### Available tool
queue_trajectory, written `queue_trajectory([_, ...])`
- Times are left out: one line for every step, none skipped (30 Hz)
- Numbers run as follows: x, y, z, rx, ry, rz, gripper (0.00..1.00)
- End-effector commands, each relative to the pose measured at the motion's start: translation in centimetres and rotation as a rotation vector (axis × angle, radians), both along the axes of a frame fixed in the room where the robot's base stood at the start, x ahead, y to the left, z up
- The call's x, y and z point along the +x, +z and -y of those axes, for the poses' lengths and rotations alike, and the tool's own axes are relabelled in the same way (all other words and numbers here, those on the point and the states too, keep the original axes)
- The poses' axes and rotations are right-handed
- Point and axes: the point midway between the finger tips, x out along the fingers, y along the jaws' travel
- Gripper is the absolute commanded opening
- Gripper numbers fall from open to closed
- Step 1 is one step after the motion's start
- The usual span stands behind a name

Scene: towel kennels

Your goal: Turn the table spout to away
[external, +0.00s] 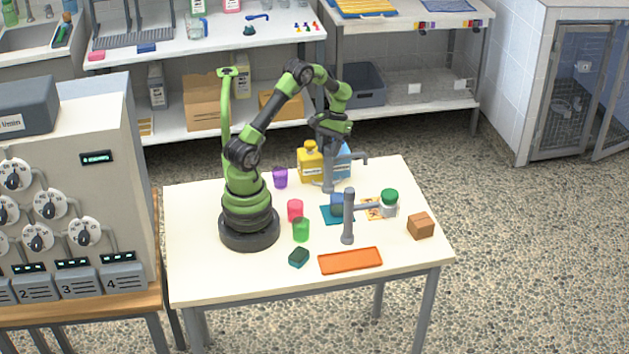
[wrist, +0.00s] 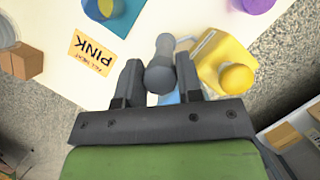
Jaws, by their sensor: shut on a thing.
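A grey spout (external: 354,159) stands on a post at the far side of the table, its arm reaching right in the external view. My gripper (external: 329,148) is over it, shut on its grey upper part. In the wrist view the spout (wrist: 160,72) sits between the two fingers of my gripper (wrist: 158,80). The fingers partly hide where it is gripped.
A yellow bottle (external: 310,163) and a light blue box (external: 343,169) stand close by the held spout. A purple cup (external: 280,177), red cup (external: 295,210), green cup (external: 301,230), brown box (external: 420,226) and orange tray (external: 350,261) are spread over the table.

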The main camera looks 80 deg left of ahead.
Motion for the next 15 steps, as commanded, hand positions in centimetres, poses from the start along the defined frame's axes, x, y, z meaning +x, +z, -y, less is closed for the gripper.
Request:
queue_trajectory([0.06, 0.07, 0.00, 0.000, 0.004, 0.003, 0.00])
queue_trajectory([0.06, 0.07, 0.00, 0.000, 0.004, 0.003, 0.00])
queue_trajectory([0.06, 0.07, 0.00, 0.000, 0.004, 0.003, 0.00])
queue_trajectory([0.06, 0.07, 0.00, 0.000, 0.004, 0.003, 0.00])
queue_trajectory([0.06, 0.07, 0.00, 0.000, 0.004, 0.003, 0.38])
queue_trajectory([0.06, 0.07, 0.00, 0.001, 0.004, 0.002, 0.47])
queue_trajectory([0.05, 0.06, 0.00, 0.001, 0.003, 0.002, 0.54])
queue_trajectory([0.05, 0.06, 0.00, 0.001, 0.003, 0.002, 0.59])
queue_trajectory([0.04, 0.05, 0.00, 0.001, 0.003, 0.002, 0.59])
queue_trajectory([0.03, 0.04, -0.01, 0.001, 0.002, 0.002, 0.59])
queue_trajectory([0.03, 0.04, -0.01, 0.000, 0.001, 0.001, 0.59])
queue_trajectory([0.03, 0.03, 0.00, 0.000, 0.001, 0.001, 0.59])
queue_trajectory([0.03, 0.02, 0.00, 0.000, 0.001, 0.001, 0.59])
queue_trajectory([0.02, 0.02, -0.01, 0.000, 0.001, 0.001, 0.59])
queue_trajectory([0.02, 0.03, -0.01, 0.000, 0.001, 0.001, 0.59])
